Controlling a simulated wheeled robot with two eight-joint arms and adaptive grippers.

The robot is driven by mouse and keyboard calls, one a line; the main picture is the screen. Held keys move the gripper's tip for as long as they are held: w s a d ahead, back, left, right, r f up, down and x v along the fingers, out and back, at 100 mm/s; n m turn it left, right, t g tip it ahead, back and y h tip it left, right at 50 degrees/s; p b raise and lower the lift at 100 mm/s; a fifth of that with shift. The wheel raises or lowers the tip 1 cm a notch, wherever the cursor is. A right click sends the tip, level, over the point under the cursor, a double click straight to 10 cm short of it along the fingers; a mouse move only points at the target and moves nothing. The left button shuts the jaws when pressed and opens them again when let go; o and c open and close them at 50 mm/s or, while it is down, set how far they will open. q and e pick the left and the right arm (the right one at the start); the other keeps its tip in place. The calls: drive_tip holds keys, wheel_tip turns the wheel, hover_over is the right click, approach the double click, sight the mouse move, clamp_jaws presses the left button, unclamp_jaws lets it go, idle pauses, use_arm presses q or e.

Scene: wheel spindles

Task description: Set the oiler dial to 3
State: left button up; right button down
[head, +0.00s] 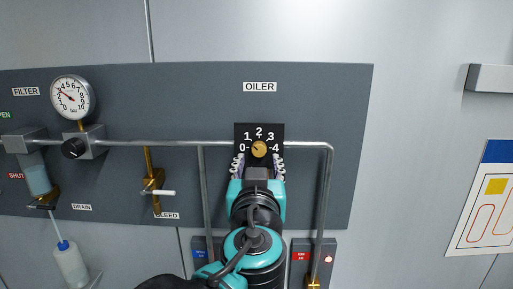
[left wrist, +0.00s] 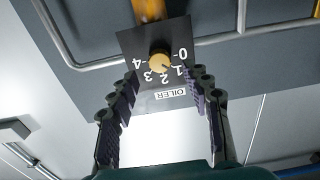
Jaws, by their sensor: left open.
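The oiler dial (head: 259,149) is a round brass knob on a black plate (head: 240,129) marked 0 to 4, under the OILER label. A small dark mark on the knob seems to lie toward its upper left, near the 1, but is too small to be sure. My left gripper (head: 259,168) is open just in front of the plate, its fingers below and to either side of the knob. In the left wrist view the knob (left wrist: 159,62) appears beyond and between the open, empty fingertips (left wrist: 165,79). My right gripper is not in view.
A grey pipe (head: 327,190) runs across the panel and down on the right. Labelled blocks (head: 301,256) sit low beside my arm.

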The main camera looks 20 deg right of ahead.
sight(259, 152)
use_arm(q)
drive_tip(key=x, duration=0.5)
drive_tip(key=shift+p, duration=0.4)
drive_tip(key=shift+s, duration=0.1)
clamp_jaws()
